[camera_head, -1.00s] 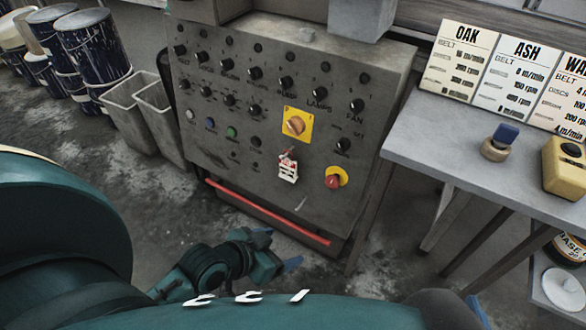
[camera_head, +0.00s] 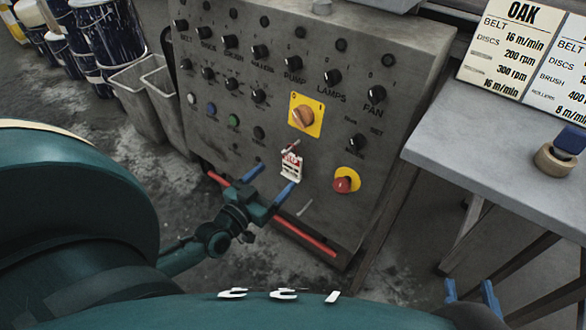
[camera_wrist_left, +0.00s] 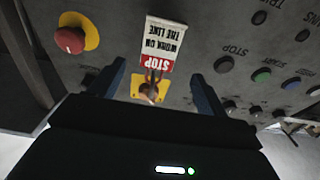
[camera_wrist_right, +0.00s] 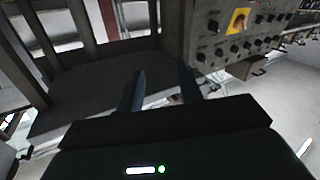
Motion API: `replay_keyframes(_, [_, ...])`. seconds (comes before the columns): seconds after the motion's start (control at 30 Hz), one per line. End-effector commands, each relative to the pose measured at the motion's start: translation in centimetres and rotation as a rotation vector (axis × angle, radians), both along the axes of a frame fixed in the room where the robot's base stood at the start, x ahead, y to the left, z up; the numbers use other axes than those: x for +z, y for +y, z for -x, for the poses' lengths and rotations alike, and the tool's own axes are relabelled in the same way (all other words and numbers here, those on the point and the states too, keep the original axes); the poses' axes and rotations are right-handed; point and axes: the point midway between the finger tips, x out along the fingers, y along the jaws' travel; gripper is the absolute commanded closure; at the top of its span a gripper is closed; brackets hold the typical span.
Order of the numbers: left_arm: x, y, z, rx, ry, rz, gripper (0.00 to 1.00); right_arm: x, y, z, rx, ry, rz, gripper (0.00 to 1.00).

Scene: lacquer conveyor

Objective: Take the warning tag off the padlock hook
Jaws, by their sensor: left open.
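The warning tag (camera_head: 291,165), white with a red band, hangs on the front of the grey control panel, below the yellow plate with the orange rotary switch (camera_head: 304,116). In the left wrist view the tag (camera_wrist_left: 162,45) appears upside down, reading STOP, between and beyond my finger tips. The hook shows only as a small reddish shape at the tag's top (camera_head: 294,146). My left gripper (camera_head: 270,181) is open and empty, its blue fingers spread just below and in front of the tag. My right gripper (camera_head: 470,289) is open and empty at the lower right, far from the panel.
A red emergency button (camera_head: 342,184) on a yellow base sits right of the tag. A red bar (camera_head: 305,238) runs along the panel's lower edge. A grey table (camera_head: 480,130) with signs stands at right. Grey bins (camera_head: 165,100) and paint buckets stand at left.

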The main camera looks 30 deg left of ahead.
Motion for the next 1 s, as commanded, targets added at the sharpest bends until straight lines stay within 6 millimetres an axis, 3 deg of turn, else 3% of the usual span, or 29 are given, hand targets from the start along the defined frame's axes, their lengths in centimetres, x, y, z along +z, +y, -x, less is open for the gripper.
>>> replay_keyframes(0.6, [-0.5,-0.7,-7.1,0.0,0.0,0.0,0.24,-0.1,1.0,0.4,0.051,-0.16,-0.018,0.64])
replay_keyframes(0.87, [-0.4,-0.8,-7.5,0.0,0.002,0.0,0.24,0.1,1.1,0.5,0.055,-0.17,-0.02,0.64])
replay_keyframes(1.0, [-0.4,-0.8,-7.5,0.0,0.002,0.0,0.33,0.1,1.1,0.5,0.055,-0.17,-0.02,0.64])
